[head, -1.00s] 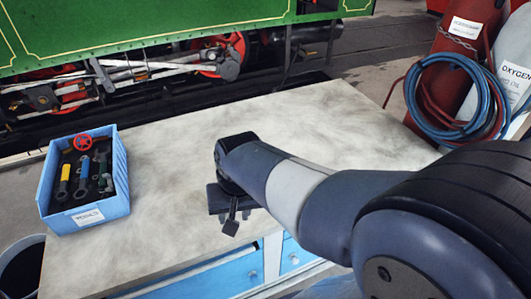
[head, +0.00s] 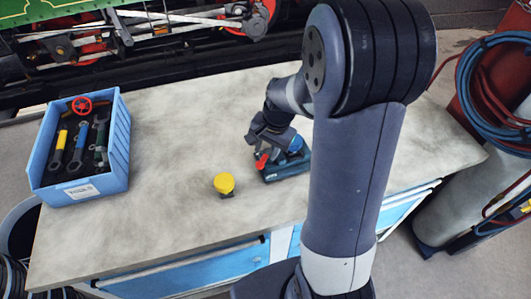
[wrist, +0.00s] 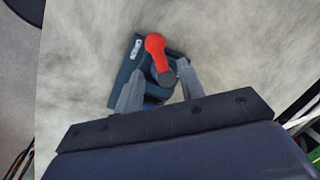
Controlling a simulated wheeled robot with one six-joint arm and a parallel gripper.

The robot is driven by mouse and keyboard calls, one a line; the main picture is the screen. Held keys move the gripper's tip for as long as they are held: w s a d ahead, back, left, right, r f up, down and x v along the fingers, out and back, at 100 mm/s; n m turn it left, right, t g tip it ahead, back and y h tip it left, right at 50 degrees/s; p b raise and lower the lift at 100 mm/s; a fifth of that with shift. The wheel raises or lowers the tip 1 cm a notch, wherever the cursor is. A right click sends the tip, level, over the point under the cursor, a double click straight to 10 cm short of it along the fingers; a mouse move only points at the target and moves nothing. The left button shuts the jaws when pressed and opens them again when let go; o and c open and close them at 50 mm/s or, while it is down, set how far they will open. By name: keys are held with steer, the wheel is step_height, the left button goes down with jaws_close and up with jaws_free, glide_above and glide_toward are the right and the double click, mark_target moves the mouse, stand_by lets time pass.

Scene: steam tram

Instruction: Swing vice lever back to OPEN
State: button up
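A dark teal vice (head: 287,170) sits on the pale bench top, partly hidden by my arm in the head view. Its red lever (head: 262,160) shows at the vice's left side. In the wrist view, the vice (wrist: 122,82) lies beyond my fingers, and the red lever (wrist: 155,44) points toward the picture's top. My gripper (wrist: 161,70) is open, its two grey fingertips apart, one on each side of the lever's dark lower end. I cannot tell whether either touches it. A small pale label (wrist: 136,48) on the vice is unreadable.
A blue bin (head: 83,185) of wrenches stands at the bench's left end. A yellow knob-like thing (head: 224,183) stands left of the vice. Gas cylinders with hoses (head: 490,90) stand beyond the right end. The bench (head: 160,150) is clear between bin and yellow thing.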

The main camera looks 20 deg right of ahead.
mark_target(264, 158)
steer(key=shift+w+a+f, duration=0.1)
steer(key=shift+a+f, duration=0.05)
steer(key=shift+f, duration=0.7)
steer(key=shift+w+a+f, duration=0.1)
steer(key=shift+f, duration=0.7)
steer(key=shift+c, duration=0.3)
jaws_close()
